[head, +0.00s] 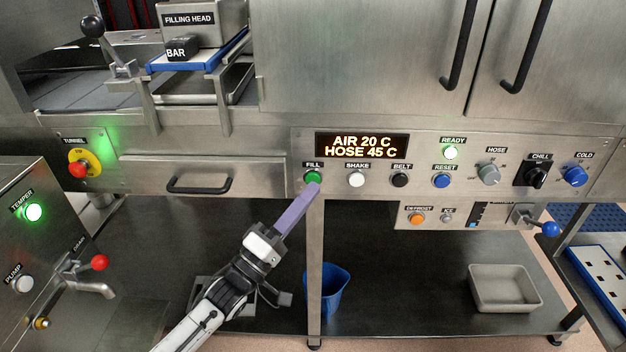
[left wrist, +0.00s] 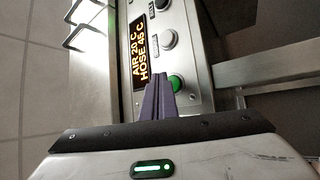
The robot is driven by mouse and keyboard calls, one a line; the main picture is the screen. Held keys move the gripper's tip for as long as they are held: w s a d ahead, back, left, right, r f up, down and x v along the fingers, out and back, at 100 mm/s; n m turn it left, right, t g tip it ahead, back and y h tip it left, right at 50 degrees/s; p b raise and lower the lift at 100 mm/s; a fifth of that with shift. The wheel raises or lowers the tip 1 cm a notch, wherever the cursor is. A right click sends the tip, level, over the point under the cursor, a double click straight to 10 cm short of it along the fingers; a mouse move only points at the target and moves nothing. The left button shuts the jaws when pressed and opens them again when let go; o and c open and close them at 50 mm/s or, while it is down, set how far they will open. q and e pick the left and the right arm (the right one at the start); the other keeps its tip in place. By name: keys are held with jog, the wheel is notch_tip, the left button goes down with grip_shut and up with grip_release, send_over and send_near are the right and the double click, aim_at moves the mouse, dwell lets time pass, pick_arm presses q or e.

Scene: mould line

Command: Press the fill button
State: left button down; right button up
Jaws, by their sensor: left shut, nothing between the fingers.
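The green fill button (head: 313,176) sits under the FILL label at the left end of the control panel's button row. My left gripper (head: 313,189) is shut and empty, its purple fingers reaching up to the lower edge of the button. In the left wrist view the green button (left wrist: 176,83) shows just beside the fingertips (left wrist: 155,82). I cannot tell whether the fingertips touch it or whether it is pressed in. My right gripper is not in view.
The white shake button (head: 356,179) and black belt button (head: 400,180) are close on the right. A drawer handle (head: 198,185) sticks out on the left. The display (head: 361,146) reads AIR 20 C, HOSE 45 C. The ready lamp (head: 449,153) glows green. A blue bucket (head: 336,290) stands below.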

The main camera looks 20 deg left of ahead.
pick_arm(q)
jog(key=shift+w, duration=0.15)
dwell(0.6)
jog(key=shift+w+a, duration=0.1)
jog(key=shift+w, duration=0.2)
jog(key=shift+w+a+b, duration=0.15)
jog(key=shift+w+b, duration=0.15)
jog(key=shift+w, duration=0.05)
dwell(0.8)
jog(key=shift+s+d+p, duration=0.25)
jog(key=shift+s+p, duration=0.35)
jog(key=shift+s, duration=0.2)
jog(key=s+p, duration=0.1)
jog(key=s, duration=0.1)
jog(key=s+d+p, duration=0.1)
jog(key=s, duration=0.1)
jog(key=shift+s+d+p, duration=0.2)
jog(key=shift+s+p, duration=0.2)
